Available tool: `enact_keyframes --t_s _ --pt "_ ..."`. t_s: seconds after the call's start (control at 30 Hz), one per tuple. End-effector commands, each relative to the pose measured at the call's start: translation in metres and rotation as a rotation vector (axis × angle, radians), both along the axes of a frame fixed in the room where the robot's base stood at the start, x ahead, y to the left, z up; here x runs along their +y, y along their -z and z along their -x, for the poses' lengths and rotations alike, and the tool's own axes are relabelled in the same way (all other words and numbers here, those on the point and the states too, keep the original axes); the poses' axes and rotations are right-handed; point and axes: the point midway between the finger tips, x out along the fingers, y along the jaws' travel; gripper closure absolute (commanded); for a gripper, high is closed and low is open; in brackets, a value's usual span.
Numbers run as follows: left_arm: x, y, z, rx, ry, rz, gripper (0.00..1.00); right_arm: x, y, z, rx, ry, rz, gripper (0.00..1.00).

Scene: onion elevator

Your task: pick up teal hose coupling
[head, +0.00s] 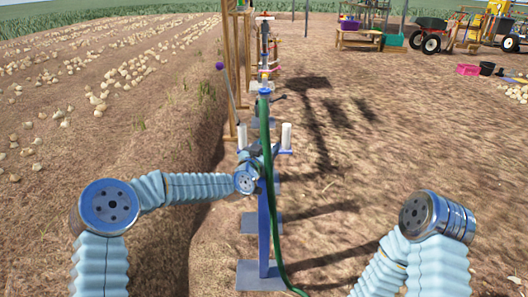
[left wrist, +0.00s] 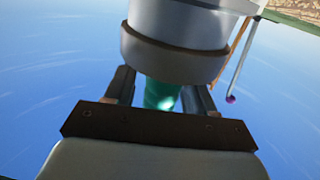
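A teal piece, which looks like the teal hose coupling (left wrist: 162,94), shows in the left wrist view below a large grey-white cylinder (left wrist: 178,35). It sits between the two dark fingers of my left gripper (left wrist: 160,98). The fingers stand apart, with a narrow gap visible on the left side; contact on the right side is unclear. In the head view my left gripper (head: 252,162) is at the blue stand (head: 264,225), beside the green hose, and the coupling cannot be made out there. My right gripper is outside both views.
A green hose (head: 266,150) hangs down the stand to the ground. Two white cylinders (head: 286,136) stand on its crossbar, left and right. Wooden posts (head: 229,70) rise behind. A ditch and onion field lie left. Open dirt (head: 390,150) lies right.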

Motion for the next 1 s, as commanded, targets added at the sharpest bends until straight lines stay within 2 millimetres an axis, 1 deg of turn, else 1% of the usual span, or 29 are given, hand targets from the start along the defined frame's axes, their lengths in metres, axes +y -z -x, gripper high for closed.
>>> enact_keyframes --t_s 0.03,0.33,0.67,0.77,0.87,0.9,0.97,1.0 --pt "0.000 0.000 0.000 0.000 0.000 0.000 0.54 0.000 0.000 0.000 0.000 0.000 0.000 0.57" --pt "0.000 0.000 0.000 0.000 0.000 0.000 1.00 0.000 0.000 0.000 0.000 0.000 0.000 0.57" --pt "0.000 -0.004 0.000 -0.002 -0.001 0.001 1.00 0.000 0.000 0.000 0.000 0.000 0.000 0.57" --pt "0.000 -0.013 0.000 -0.004 -0.001 0.000 1.00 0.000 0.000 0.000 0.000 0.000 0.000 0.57" --pt "0.001 -0.026 0.000 -0.004 -0.002 0.000 1.00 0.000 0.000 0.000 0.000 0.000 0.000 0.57" --pt "0.000 -0.034 0.000 -0.007 -0.001 0.000 1.00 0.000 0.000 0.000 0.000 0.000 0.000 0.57" --pt "0.002 -0.043 0.008 -0.005 0.000 -0.001 1.00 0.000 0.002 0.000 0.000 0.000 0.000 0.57" --pt "0.003 -0.051 0.015 -0.006 0.000 -0.002 1.00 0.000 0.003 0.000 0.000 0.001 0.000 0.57"
